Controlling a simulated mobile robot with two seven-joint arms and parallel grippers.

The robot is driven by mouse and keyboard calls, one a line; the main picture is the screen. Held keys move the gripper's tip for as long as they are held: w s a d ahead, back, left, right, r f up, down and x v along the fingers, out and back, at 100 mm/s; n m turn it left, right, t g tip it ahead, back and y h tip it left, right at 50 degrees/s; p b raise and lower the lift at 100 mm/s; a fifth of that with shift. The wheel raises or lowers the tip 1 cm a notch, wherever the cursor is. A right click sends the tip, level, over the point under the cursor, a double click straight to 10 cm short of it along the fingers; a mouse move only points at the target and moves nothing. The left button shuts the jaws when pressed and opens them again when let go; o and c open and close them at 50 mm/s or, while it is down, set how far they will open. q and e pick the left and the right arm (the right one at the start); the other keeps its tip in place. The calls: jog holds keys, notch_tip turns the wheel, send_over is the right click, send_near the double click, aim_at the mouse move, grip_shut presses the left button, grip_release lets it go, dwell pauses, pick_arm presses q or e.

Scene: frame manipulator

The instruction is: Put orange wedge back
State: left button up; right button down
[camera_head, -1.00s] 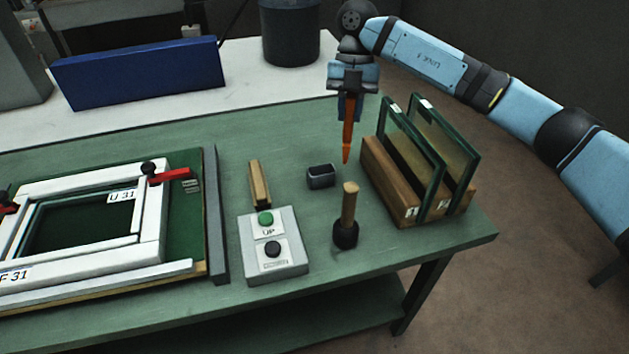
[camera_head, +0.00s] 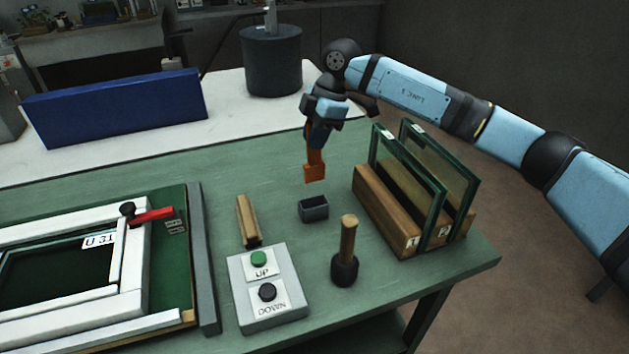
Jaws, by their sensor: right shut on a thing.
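The orange wedge (camera_head: 314,170) hangs point down from my right gripper (camera_head: 317,150), which is shut on it. The wedge is in the air above the green table, with its broad face turned toward the camera. A small dark open-topped holder (camera_head: 313,209) stands on the table just below the wedge, a short gap apart. The holder looks empty, though its inside is dark. My left gripper does not show.
A wooden rack (camera_head: 384,210) with two glass panes stands right of the holder. A mallet (camera_head: 345,250), a wooden block (camera_head: 248,221) and an UP/DOWN button box (camera_head: 268,290) stand nearby. A white frame (camera_head: 135,260) with a red-handled clamp (camera_head: 153,215) lies left.

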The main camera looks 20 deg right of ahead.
send_over(313, 181)
jog(key=f, duration=0.6)
jog(key=shift+w+d+f, duration=0.25)
jog(key=shift+d+f, duration=0.05)
jog(key=shift+d, duration=0.05)
jog(key=shift+f, duration=2.4)
jog(key=c, duration=1)
grip_release()
jog(key=shift+r, duration=0.45)
jog(key=v, duration=1.1)
jog(key=shift+d+r, duration=0.1)
jog(key=shift+r, duration=0.1)
